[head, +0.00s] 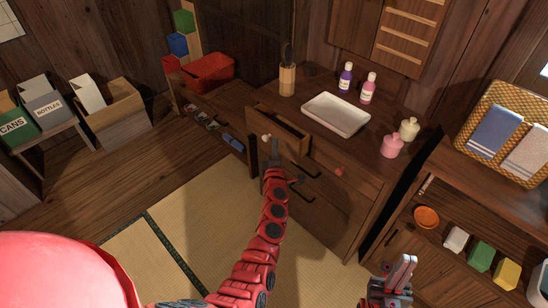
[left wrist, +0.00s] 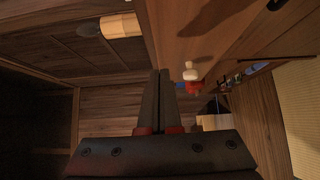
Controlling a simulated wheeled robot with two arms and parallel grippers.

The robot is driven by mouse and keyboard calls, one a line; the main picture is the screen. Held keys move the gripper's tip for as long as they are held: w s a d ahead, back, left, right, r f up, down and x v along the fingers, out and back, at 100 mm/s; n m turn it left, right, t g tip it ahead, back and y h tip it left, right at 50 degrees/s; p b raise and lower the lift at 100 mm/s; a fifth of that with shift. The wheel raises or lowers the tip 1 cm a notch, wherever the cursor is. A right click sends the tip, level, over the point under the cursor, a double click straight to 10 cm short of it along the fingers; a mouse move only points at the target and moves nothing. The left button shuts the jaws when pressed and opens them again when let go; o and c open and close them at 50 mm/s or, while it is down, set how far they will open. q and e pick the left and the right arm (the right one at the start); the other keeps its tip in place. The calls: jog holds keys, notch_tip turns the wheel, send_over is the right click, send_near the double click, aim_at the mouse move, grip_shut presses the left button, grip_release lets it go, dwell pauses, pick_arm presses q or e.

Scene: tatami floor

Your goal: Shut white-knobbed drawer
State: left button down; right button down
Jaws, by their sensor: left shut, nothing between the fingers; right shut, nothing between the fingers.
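The white-knobbed drawer (head: 280,122) stands pulled out from the dark wooden cabinet at its upper left. Its white knob (head: 266,138) sits on the front panel; in the left wrist view the knob (left wrist: 190,72) shows just right of my fingertips. My left gripper (head: 275,146) is shut and empty, its fingers close to the drawer front, right of the knob in the head view. I cannot tell whether they touch the wood. My right gripper (head: 402,268) is shut and empty, away at the lower right, in front of the low shelf.
A red knob (head: 340,171) marks the drawer to the right, which looks closed. Black-handled drawers lie below. On top stand a white tray (head: 336,114), bottles, pink and cream jars, and a utensil cup (head: 287,80). A low shelf with a red bin (head: 208,72) stands left.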

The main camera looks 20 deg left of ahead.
aim_at(282, 133)
pick_arm(q)
jog(key=shift+w+d, duration=0.45)
jog(key=shift+w, duration=0.2)
jog(key=shift+w+d, duration=0.45)
jog(key=shift+w, duration=0.2)
jog(key=shift+w+b, duration=0.1)
jog(key=shift+b, duration=0.25)
